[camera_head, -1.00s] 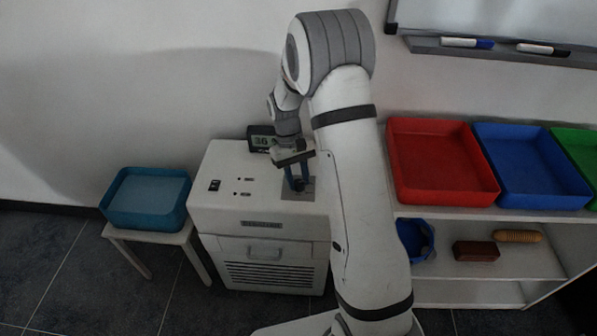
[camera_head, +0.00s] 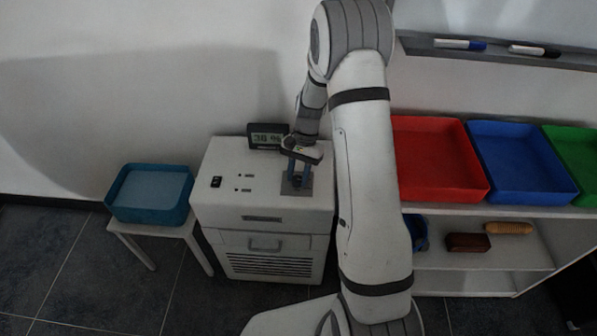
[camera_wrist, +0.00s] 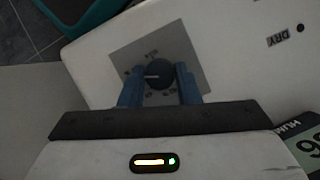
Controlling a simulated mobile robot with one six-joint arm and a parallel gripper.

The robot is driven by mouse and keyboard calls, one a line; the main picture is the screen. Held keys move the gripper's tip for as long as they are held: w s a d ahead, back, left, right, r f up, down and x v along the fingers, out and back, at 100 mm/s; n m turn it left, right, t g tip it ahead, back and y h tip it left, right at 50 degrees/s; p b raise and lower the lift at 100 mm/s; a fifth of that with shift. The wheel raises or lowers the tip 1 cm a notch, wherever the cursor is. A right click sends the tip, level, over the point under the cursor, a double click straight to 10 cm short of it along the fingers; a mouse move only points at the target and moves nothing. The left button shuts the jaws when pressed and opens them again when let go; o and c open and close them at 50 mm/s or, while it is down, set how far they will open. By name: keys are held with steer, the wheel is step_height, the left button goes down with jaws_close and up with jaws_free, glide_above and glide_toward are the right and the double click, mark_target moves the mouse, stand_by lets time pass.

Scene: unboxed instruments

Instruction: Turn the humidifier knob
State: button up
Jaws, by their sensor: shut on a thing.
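The humidifier (camera_head: 225,210) is a white box with a vented front, standing on the floor by the wall. Its dark round knob (camera_wrist: 159,74) sits on a grey dial plate (camera_wrist: 128,55) with markings around it. A light pointer line on the knob points left in the wrist view. My gripper (camera_head: 297,185) reaches down onto the plate, with its blue fingers (camera_wrist: 131,88) on either side of the knob, shut on it. In the head view the fingers hide the knob. A small display (camera_head: 266,137) behind the humidifier's top seems to read 38 %.
A blue-teal bin (camera_head: 150,215) on a small white stand is left of the humidifier. A white shelf (camera_head: 480,268) on the right carries red (camera_head: 435,160), blue (camera_head: 522,165) and green trays. A whiteboard ledge (camera_head: 490,50) is above it.

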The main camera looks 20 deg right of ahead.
steer(key=shift+m, duration=0.7)
steer(key=shift+d, duration=0.1)
steer(key=o, duration=1)
steer(key=shift+c, duration=0.2)
steer(key=shift+y, duration=0.3)
steer(key=shift+r, duration=0.1)
steer(key=p+v, duration=0.1)
steer(key=v, duration=0.6)
steer(key=shift+r, duration=0.3)
steer(key=shift+d, duration=0.1)
steer(key=shift+p, duration=0.3)
